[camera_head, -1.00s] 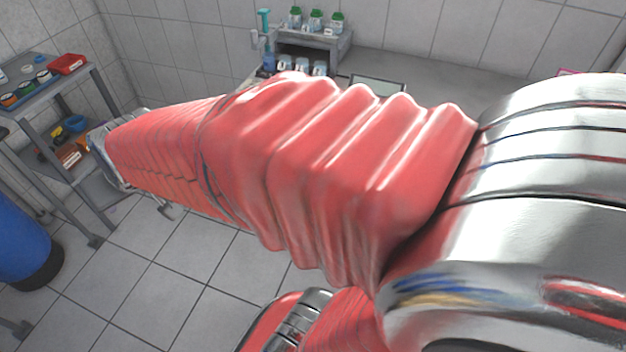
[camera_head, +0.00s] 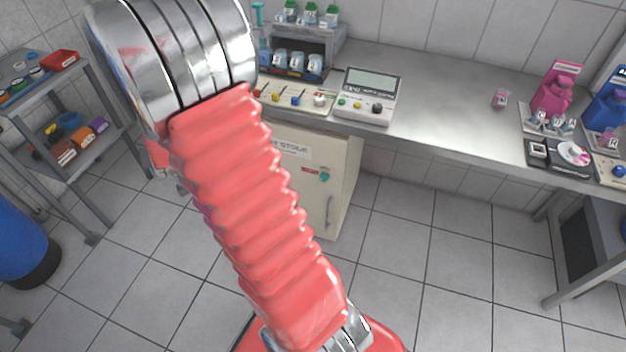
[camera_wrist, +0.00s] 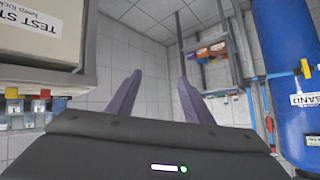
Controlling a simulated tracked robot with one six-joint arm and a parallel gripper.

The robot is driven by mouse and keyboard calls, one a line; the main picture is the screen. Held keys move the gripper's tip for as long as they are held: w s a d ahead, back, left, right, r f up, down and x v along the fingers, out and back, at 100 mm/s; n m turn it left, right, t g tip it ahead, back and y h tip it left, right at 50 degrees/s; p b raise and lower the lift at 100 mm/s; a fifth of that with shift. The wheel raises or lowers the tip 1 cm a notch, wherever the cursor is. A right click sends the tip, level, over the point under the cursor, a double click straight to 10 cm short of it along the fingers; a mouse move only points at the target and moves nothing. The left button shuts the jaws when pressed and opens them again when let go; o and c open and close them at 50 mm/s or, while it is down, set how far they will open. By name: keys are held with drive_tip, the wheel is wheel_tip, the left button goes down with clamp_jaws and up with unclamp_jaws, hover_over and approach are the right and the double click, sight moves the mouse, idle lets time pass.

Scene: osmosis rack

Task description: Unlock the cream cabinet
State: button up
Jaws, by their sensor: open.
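The cream cabinet (camera_head: 342,175) stands under the bench in the head view. Its front has a white label ending in "STOCK", a small red label, a teal lock-like fitting (camera_head: 324,176) and a metal handle (camera_head: 329,211). My arm hides its left part. A cream surface labelled "TEST ST", apparently the same cabinet (camera_wrist: 35,45), shows at the upper left of the wrist view. My gripper (camera_wrist: 156,85) is open, with two purple-grey fingers wide apart and nothing between them. It is right of the cream surface and apart from it in that picture. I cannot make out the gripper in the head view.
The bench (camera_head: 440,125) carries a button panel (camera_head: 297,96), a grey device with a screen (camera_head: 367,95) and pink and blue bottles at right. A rack (camera_head: 75,150) stands left, near a blue barrel (camera_head: 25,245). The floor (camera_head: 430,270) right of the cabinet is clear.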

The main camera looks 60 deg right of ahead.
drive_tip(key=s+d+f+m+g+h, duration=0.1)
drive_tip(key=s+d+f+m+h, duration=0.25)
drive_tip(key=d+f, duration=0.8)
drive_tip(key=m+g+h, duration=0.2)
drive_tip(key=g+h, duration=0.4)
drive_tip(key=h, duration=0.3)
approach(323, 180)
drive_tip(key=s+a, duration=0.1)
drive_tip(key=a, duration=0.4)
drive_tip(key=shift+a+f, duration=0.1)
drive_tip(key=shift+a, duration=0.1)
drive_tip(key=shift+d, duration=0.1)
drive_tip(key=d, duration=0.4)
drive_tip(key=w+d, duration=0.1)
drive_tip(key=d, duration=0.4)
drive_tip(key=w+d, duration=0.1)
drive_tip(key=d, duration=0.3)
drive_tip(key=shift+w+d, duration=0.1)
drive_tip(key=shift+d, duration=0.15)
